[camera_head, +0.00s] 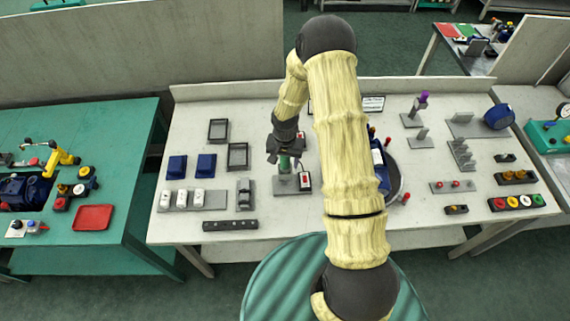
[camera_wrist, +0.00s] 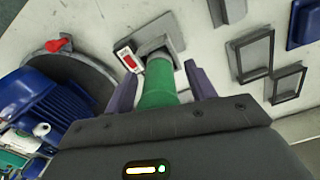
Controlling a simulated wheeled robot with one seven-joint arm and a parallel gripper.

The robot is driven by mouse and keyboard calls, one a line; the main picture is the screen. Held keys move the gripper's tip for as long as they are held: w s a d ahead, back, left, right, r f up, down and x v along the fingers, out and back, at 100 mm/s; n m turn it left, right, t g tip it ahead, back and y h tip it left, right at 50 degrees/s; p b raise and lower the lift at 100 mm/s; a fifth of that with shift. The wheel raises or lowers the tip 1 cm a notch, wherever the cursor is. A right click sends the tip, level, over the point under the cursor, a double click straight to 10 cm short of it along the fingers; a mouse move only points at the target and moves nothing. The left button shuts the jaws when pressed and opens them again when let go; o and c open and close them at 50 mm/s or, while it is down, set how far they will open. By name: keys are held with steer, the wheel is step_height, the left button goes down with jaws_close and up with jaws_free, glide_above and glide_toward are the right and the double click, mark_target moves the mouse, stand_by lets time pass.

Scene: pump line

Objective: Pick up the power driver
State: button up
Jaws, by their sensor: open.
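A green upright cylinder, which looks like the power driver (camera_head: 285,163), stands in a grey holder (camera_head: 287,185) on the grey-white table. In the wrist view the green body (camera_wrist: 157,82) rises from the grey holder (camera_wrist: 152,48) between the two fingers. My gripper (camera_head: 286,153) is over it from above. In the wrist view my gripper (camera_wrist: 161,84) is open, with one finger on each side of the green body. I cannot tell whether either finger touches it. The tool's upper end is hidden by my gripper's palm.
A small red-and-white box (camera_head: 304,181) sits beside the holder. A blue motor (camera_wrist: 48,108) on a round plate stands close by, partly behind my arm in the head view. Empty dark frames (camera_head: 238,156) and blue blocks (camera_head: 206,164) lie to the left. A purple-topped tool (camera_head: 423,97) stands back right.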

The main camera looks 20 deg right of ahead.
steer(key=c, duration=1.1)
steer(key=shift+r, duration=0.1)
step_height(320, 180, up, 18)
steer(key=b, duration=0.5)
steer(key=shift+r+p, duration=2.05)
steer(key=shift+r, duration=0.4)
